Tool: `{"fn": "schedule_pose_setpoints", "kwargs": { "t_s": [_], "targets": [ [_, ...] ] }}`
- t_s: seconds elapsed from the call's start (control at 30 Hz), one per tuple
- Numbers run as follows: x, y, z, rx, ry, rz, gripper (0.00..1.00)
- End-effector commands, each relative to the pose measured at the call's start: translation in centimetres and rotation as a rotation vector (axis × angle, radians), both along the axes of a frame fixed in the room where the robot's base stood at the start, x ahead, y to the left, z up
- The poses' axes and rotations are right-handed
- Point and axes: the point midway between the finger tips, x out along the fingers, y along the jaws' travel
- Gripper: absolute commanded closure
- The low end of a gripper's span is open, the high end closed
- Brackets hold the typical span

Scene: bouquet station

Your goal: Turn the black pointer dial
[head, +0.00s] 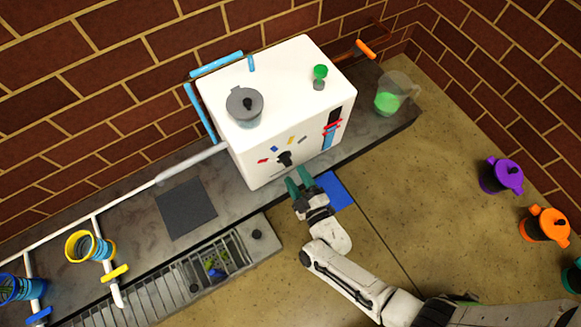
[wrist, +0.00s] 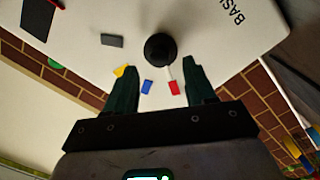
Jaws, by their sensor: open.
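The black pointer dial (head: 285,158) is on the front face of a white box-shaped machine (head: 290,80), low down. Small red, blue, yellow and grey marks sit around it. In the wrist view the dial (wrist: 160,48) is a dark round knob just beyond the fingertips, with a pale pointer line by the red mark. My gripper (head: 298,176) is open, its two green fingers pointing at the dial. In the wrist view the fingers (wrist: 157,74) stand to either side of the dial's line, apart from it, with nothing between them.
The machine stands on a grey counter (head: 150,205). A grey lidded pot (head: 244,106) and a green knob (head: 320,71) are on its top. A clear jug with green contents (head: 388,98) stands at right. A blue mat (head: 334,191) lies beside my gripper. Purple (head: 501,176) and orange (head: 545,224) lidded containers are far right.

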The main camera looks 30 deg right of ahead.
Motion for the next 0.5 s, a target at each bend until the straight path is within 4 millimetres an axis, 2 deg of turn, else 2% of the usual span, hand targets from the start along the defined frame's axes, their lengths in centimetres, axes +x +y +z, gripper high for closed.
{"fn": "schedule_pose_setpoints", "kwargs": {
  "t_s": [0.03, 0.2, 0.5],
  "targets": [
    [1.0, -0.1, -0.2, 0.001, -0.003, -0.001, 0.45],
    [3.2, -0.3, -0.2, 0.0, -0.001, -0.001, 0.45],
    [4.4, -0.3, 0.0, 0.0, 0.001, 0.0, 0.45]
  ]
}}
